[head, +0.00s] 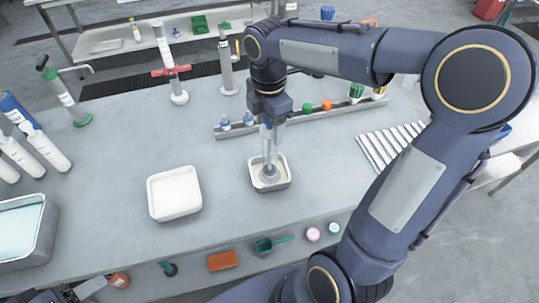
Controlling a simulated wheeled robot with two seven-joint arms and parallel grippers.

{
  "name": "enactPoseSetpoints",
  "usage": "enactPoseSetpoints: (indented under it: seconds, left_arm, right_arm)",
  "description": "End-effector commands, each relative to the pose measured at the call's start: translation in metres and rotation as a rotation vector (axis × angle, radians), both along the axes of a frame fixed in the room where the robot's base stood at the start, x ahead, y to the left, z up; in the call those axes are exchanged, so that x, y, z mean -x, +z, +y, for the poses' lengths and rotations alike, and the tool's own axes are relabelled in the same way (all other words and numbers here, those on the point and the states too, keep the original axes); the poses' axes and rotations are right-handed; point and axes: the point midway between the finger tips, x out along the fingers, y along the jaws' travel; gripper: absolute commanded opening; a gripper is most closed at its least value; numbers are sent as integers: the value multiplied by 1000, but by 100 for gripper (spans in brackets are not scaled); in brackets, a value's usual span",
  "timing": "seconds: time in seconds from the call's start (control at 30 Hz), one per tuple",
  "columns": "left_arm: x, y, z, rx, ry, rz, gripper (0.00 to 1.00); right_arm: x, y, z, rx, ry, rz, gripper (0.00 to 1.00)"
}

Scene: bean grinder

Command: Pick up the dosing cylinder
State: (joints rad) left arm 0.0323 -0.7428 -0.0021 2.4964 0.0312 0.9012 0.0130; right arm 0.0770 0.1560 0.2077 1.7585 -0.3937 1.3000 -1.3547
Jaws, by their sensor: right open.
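A small pale tray (284,183) stands on the grey table near the middle. A clear upright cylinder on a round grey base, which looks like the dosing cylinder (269,172), stands in it. My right gripper (271,138) points straight down from above, open, with its fingers around or just beside the cylinder's upper part. The fingers and the clear cylinder overlap, so contact cannot be told. A grey piece at the bottom left edge looks like my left gripper (88,289); its fingers cannot be made out.
A larger white tray (173,193) stands to the left. A metal bin (28,235) is at the far left. A rack (300,117) with small coloured items lies behind. Pale rods (390,143) lie right. Tall cylinders (167,62) stand behind left. A green scoop (270,243) lies at the front.

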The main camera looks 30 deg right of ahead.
Motion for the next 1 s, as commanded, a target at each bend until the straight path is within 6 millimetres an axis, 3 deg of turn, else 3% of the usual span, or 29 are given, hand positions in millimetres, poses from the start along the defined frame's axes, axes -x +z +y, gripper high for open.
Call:
enactPoseSetpoints:
  seconds: [0.1, 0.33, 0.8, 1.0]
  left_arm:
    - [0, 0, 0, 0, 0, 0, 61]
    - [0, 0, 0, 0, 0, 0, 61]
    - [0, 0, 0, 0, 0, 0, 61]
    - [0, 0, 0, 0, 0, 0, 61]
  right_arm:
    - [0, -10, 0, 0, -1, 1, 62]
    - [0, -11, 0, 1, -1, -1, 62]
    - [0, -10, 0, 0, 0, -1, 0]
    - [0, -10, 0, 0, 0, -2, 0]
